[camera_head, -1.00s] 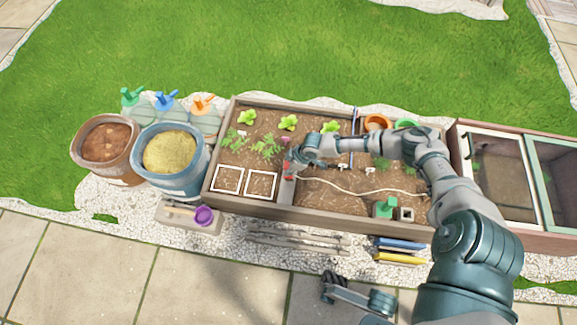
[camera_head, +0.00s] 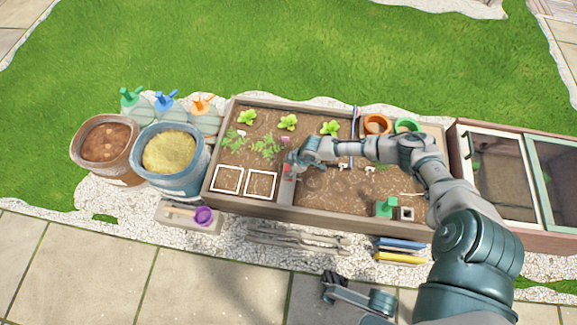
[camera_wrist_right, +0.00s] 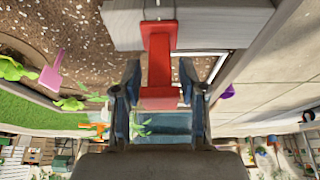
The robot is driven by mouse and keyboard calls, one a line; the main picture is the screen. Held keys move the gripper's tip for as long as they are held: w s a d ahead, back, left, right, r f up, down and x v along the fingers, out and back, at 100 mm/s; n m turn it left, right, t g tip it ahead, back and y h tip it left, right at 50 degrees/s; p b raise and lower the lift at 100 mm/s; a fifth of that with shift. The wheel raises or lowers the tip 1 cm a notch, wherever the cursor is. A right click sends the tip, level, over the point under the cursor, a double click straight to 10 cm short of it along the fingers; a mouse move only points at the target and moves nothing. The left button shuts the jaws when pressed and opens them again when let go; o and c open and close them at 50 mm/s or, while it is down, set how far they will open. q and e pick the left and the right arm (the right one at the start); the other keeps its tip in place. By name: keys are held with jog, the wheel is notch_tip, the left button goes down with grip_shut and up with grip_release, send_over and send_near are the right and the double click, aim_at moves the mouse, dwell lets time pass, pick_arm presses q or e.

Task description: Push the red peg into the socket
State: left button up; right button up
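The red peg (camera_wrist_right: 159,62) fills the middle of the right wrist view, its far end at a grey wooden block (camera_wrist_right: 228,22). How deep it sits there, and the socket itself, I cannot tell. In the head view the red peg (camera_head: 287,171) is a small spot on the grey block (camera_head: 286,190) in the planter bed. My right gripper (camera_wrist_right: 160,82) has a finger on each side of the peg, with narrow gaps visible, so it looks open around it. My left gripper (camera_head: 334,279) appears low in the head view, away from the bed; its fingers are too small to read.
The wooden planter (camera_head: 350,221) surrounds the block, with two white square frames (camera_head: 228,191) to its left and seedlings behind. A green block (camera_head: 386,207) stands at the front right. A blue bucket (camera_head: 170,190) stands left of the planter.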

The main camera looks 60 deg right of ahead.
jog(key=shift+o, duration=0.6)
jog(key=shift+s+r, duration=0.1)
jog(key=shift+r, duration=0.15)
jog(key=v, duration=1.1)
jog(key=shift+r, duration=0.15)
